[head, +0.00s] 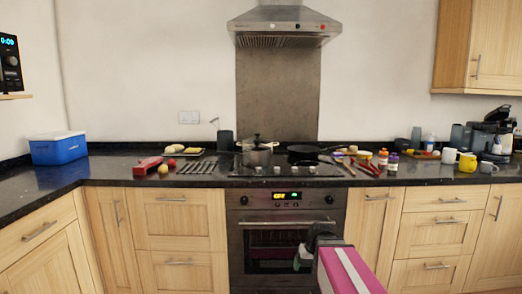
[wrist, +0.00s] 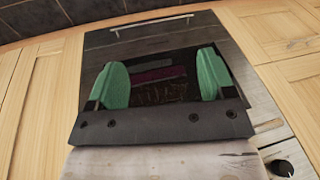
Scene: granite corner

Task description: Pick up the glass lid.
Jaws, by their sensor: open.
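A pot (head: 257,157) stands on the left part of the hob, with what looks like the glass lid (head: 257,144) on top and a small knob at its middle. The lid is small and its glass is hard to make out. My gripper (head: 303,257) is low in front of the oven, well below the worktop and away from the lid. In the wrist view my gripper (wrist: 162,80) shows two green fingers wide apart with nothing between them. The lid is not in the wrist view.
The oven door (wrist: 205,35) fills the wrist view beyond the fingers. A black pan (head: 305,150) sits on the hob's right. Utensils and jars (head: 393,161) lie right of it; a red item (head: 148,165) and a rack (head: 197,168) lie left. The hood (head: 284,25) hangs above.

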